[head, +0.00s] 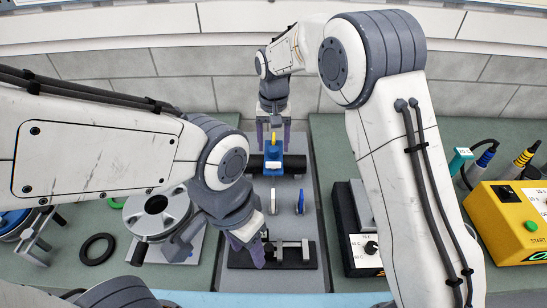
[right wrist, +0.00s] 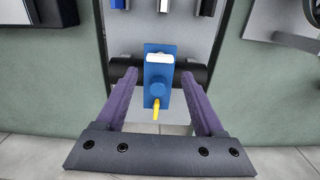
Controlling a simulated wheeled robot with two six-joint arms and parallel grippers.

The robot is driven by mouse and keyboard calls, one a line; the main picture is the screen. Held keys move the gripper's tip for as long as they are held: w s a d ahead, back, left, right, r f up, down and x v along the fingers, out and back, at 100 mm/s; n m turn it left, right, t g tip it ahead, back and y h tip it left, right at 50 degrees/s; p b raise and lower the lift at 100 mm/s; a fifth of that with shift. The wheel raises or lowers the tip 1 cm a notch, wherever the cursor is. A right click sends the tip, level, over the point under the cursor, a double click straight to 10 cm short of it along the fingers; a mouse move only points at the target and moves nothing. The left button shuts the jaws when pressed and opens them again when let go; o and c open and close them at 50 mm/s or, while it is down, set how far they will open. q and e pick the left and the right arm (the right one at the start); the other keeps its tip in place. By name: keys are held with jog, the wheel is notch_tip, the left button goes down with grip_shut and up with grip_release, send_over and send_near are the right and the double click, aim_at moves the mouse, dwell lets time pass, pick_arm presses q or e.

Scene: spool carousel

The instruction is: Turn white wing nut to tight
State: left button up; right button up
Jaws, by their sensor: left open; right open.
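A thin white upright piece (head: 273,200), which looks like the white wing nut, stands on the grey centre strip, left of a similar blue piece (head: 300,200). Both show partly at the top edge of the right wrist view. A blue block (right wrist: 158,80) with a white bar (right wrist: 160,57) and a yellow tip sits across a black cylinder. My right gripper (head: 273,135) is open, its purple fingers either side of the blue block in the right wrist view; contact cannot be told. My left gripper (head: 252,248) is open, low over a black fixture, apart from the white piece.
The black fixture (head: 296,255) lies at the front of the strip (head: 310,225). A round grey spool plate (head: 158,212) and a black ring (head: 97,249) lie left. A black box (head: 347,222) and a yellow control box (head: 505,215) stand right. A tiled wall is behind.

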aim_at(273, 163)
notch_tip(273, 163, up, 4)
dwell(0.5)
jog(key=s+r+n, duration=0.3)
jog(key=s+r, duration=0.1)
jog(key=s, duration=1)
jog(key=s+d+f+n, duration=0.1)
jog(key=s+d+n, duration=0.1)
jog(key=s, duration=0.7)
jog(key=s+d+f+n+y, duration=0.1)
jog(key=s+d+f+n, duration=0.1)
jog(key=s, duration=0.7)
jog(key=shift+s+d+n, duration=0.15)
jog(key=shift+d+n, duration=0.15)
jog(key=shift+d, duration=0.4)
